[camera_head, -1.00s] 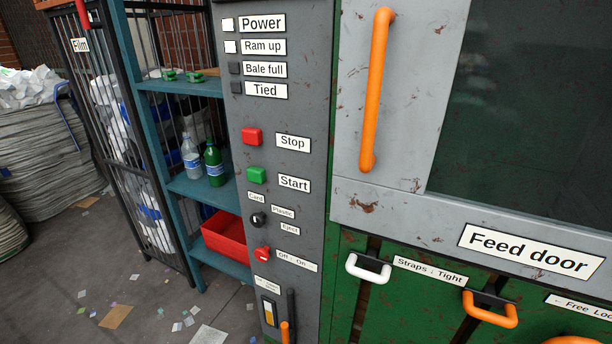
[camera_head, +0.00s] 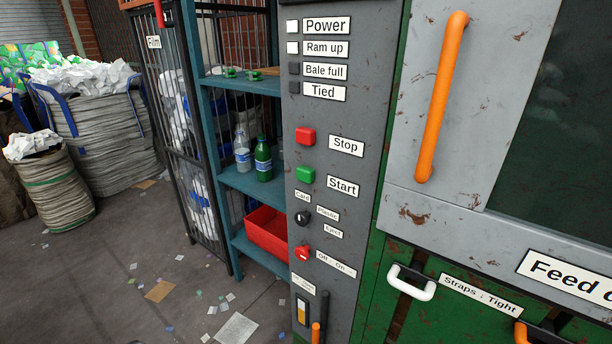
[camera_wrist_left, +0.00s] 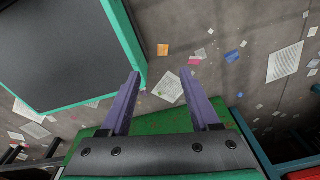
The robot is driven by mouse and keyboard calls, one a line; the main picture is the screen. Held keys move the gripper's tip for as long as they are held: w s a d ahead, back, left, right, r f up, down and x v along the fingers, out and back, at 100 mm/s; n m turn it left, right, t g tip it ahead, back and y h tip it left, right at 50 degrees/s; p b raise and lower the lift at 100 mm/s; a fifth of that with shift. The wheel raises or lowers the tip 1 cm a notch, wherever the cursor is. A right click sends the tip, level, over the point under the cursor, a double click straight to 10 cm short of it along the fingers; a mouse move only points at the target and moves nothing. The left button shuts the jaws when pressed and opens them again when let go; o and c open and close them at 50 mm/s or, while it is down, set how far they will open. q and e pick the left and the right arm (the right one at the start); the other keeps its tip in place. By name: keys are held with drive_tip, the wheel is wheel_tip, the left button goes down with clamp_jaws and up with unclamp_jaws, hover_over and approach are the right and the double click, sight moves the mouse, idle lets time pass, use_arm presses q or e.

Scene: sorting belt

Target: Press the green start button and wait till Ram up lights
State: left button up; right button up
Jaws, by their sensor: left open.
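The green start button (camera_head: 305,175) sits on the grey control panel (camera_head: 345,220), beside the label Start (camera_head: 343,187) and below the red stop button (camera_head: 305,136). The Ram up lamp (camera_head: 293,48) is white, like the Power lamp (camera_head: 292,26) above it. The Bale full lamp (camera_head: 294,69) and Tied lamp (camera_head: 294,88) are dark. My left gripper (camera_wrist_left: 160,85) is open and empty in the left wrist view, above the littered floor. Neither gripper shows in the head view, and the button is not visible in the wrist view.
A blue shelf (camera_head: 250,181) with bottles and a red bin (camera_head: 268,232) stands left of the panel. The feed door's orange handle (camera_head: 441,97) is at right. A white straps handle (camera_head: 411,283) juts out below it. Filled sacks (camera_head: 98,115) stand far left; scrap-strewn floor lies between.

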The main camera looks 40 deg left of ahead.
use_arm(q)
clamp_jaws()
drive_tip(key=shift+a, duration=0.1)
idle(1.3)
